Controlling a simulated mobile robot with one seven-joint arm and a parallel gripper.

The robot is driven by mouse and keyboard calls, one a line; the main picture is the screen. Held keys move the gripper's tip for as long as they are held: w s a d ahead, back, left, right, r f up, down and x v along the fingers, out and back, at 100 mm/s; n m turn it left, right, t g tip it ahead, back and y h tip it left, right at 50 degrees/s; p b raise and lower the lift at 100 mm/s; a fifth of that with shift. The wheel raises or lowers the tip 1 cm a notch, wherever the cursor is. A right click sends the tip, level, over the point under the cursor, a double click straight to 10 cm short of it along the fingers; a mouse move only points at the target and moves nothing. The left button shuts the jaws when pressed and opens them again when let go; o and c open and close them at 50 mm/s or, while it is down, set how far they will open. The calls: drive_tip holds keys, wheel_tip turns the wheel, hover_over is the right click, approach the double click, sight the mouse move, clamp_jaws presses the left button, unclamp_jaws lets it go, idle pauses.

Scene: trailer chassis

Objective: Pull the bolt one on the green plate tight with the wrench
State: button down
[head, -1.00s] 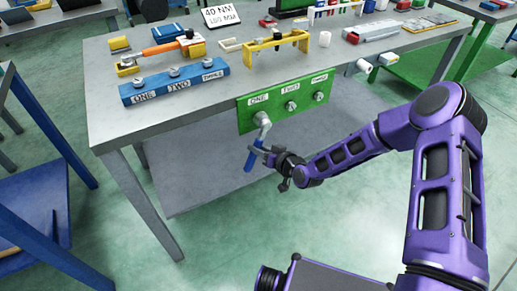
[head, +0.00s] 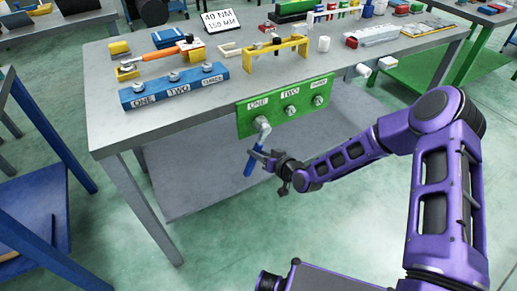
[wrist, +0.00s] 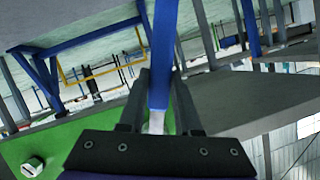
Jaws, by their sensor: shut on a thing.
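The green plate (head: 300,112) hangs on the front edge of the grey table, with bolts labelled ONE, TWO and THREE in a row. Bolt one (head: 262,121) is at the left, and the head of a wrench (head: 254,155) with a blue handle is at it. The wrench hangs down, its lower end tilted to the left. My gripper (head: 263,156) is shut on the blue handle. In the wrist view the blue handle (wrist: 161,55) runs up between the two fingers, and the green plate (wrist: 60,150) shows at lower left. The fit of the wrench head on the bolt is not clear.
A blue block (head: 175,87) with labelled bolts and an orange-handled tool (head: 165,51) lie on the table (head: 115,70). A sign (head: 221,21) reads 40 NM. The space in front of the table, around my gripper, is clear.

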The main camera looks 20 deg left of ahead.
drive_tip(key=shift+s+a+r+m+g+y, duration=0.35)
drive_tip(key=shift+s+a+m+g+y, duration=0.1)
drive_tip(key=shift+m, duration=0.25)
drive_tip(key=shift+s, duration=0.1)
drive_tip(key=shift+s+a+r+m+y, duration=0.25)
drive_tip(key=shift+s+a+r+m, duration=0.15)
drive_tip(key=shift+m, duration=0.2)
idle(0.4)
drive_tip(key=shift+s+a+r+m+g+y, duration=0.3)
drive_tip(key=shift+s+r+m+y, duration=0.1)
drive_tip(key=shift+r+m, duration=0.25)
drive_tip(key=shift+f, duration=0.1)
idle(0.4)
